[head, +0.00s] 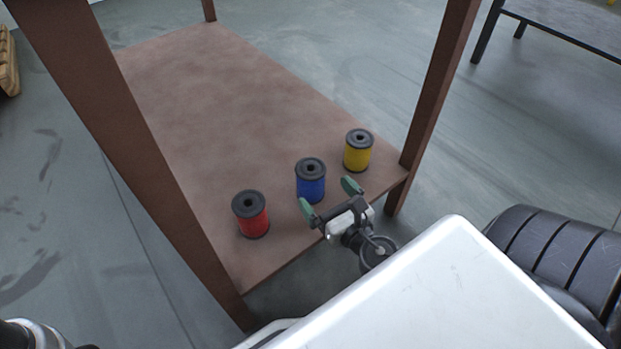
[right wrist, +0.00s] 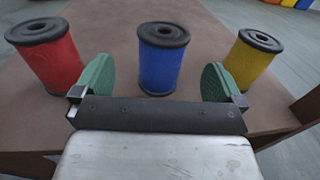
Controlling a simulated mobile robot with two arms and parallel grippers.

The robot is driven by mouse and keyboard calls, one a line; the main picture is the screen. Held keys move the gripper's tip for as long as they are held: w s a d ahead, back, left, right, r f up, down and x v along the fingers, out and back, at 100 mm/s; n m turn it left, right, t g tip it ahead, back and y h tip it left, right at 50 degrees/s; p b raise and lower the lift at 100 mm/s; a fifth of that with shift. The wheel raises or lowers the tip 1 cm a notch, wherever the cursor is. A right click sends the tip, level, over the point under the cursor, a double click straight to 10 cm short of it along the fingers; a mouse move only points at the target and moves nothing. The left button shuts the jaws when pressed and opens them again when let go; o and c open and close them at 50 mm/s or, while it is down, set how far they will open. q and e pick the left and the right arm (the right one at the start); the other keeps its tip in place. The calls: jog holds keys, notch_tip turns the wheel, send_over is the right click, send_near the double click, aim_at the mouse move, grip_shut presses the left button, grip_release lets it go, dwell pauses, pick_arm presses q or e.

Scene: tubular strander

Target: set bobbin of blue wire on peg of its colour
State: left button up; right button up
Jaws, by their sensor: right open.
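The bobbin of blue wire (head: 311,184) stands upright on the low brown shelf, between the red and yellow bobbins. It has black flanges and a hole in its top. My right gripper (head: 331,193) is open and empty at the shelf's near edge, its green finger pads apart and pointing at the blue bobbin. In the right wrist view the blue bobbin (right wrist: 161,62) stands just beyond the gap between the two pads (right wrist: 157,85), centred and apart from them. No peg shows in either view. My left gripper is not clearly in view.
A red bobbin (head: 251,216) stands left of the blue one and a yellow bobbin (head: 357,152) right of it, both close by. The brown shelf (head: 215,90) is clear behind them. Brown posts (head: 437,90) rise at its corners. A dark-legged table (head: 570,30) stands at the upper right.

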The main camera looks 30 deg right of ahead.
aim_at(311, 175)
jog(key=shift+w+d+f+b, duration=0.1)
jog(key=shift+w+b, duration=0.15)
jog(key=shift+w, duration=0.9)
jog(key=shift+w+d+b, duration=0.15)
jog(key=shift+w+b, duration=0.05)
jog(key=shift+w, duration=0.95)
jog(key=shift+w+d+f+b, duration=0.1)
jog(key=shift+w+b, duration=0.15)
jog(key=shift+w, duration=0.9)
jog(key=c, duration=1.1)
jog(key=shift+r, duration=0.1)
jog(key=shift+c, duration=0.4)
jog(key=shift+r, duration=0.1)
